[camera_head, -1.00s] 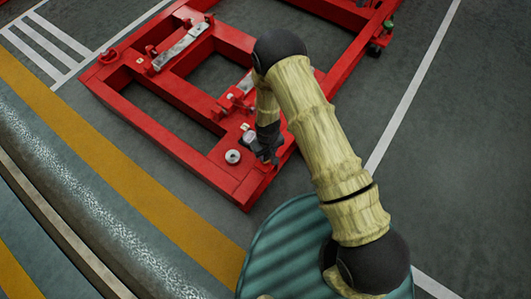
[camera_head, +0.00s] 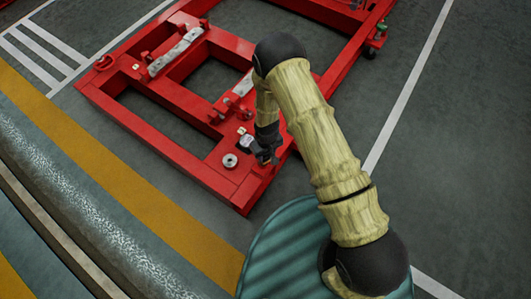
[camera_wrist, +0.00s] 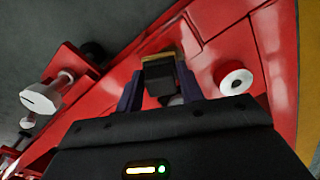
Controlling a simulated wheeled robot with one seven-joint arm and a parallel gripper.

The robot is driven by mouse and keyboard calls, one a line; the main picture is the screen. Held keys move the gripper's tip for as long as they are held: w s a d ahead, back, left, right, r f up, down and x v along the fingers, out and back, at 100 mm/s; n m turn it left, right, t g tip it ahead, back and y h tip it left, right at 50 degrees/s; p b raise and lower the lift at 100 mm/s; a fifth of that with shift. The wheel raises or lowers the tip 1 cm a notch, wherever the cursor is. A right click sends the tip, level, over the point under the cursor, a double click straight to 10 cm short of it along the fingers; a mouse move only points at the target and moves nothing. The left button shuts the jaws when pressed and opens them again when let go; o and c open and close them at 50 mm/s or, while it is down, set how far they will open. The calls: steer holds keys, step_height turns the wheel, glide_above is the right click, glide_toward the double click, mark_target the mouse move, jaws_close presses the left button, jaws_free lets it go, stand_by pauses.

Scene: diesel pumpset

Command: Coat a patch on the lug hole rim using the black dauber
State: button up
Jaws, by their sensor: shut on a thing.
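My gripper (camera_head: 265,157) hangs low over the near corner of the red frame. In the wrist view my gripper's two dark fingers (camera_wrist: 160,95) are shut on the black dauber (camera_wrist: 160,78), a blocky dark piece with a tan edge at its far end. The dauber is over red metal; I cannot tell whether it touches it. A pale round piece with a dark centre hole (camera_wrist: 236,82) sits on the red frame to the right of the dauber. It also shows left of my gripper in the head view (camera_head: 230,160). I cannot tell which feature is the lug hole rim.
The red frame (camera_head: 160,148) has beams with open gaps between them. A grey bar (camera_head: 175,52) lies in red brackets toward the back. A pale round-headed fitting (camera_wrist: 42,97) stands to the left in the wrist view. The floor to the right (camera_head: 455,160) is clear.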

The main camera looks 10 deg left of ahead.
steer(key=shift+w+a+r, duration=0.1)
steer(key=shift+a, duration=0.05)
stand_by(0.3)
steer(key=shift+s+a+p, duration=0.2)
steer(key=shift+s+p, duration=0.15)
steer(key=shift+s, duration=0.2)
steer(key=shift+s+a+p, duration=0.2)
steer(key=shift+s+p, duration=0.15)
steer(key=shift+s, duration=0.1)
steer(key=shift+s+a, duration=0.2)
steer(key=shift+s, duration=0.35)
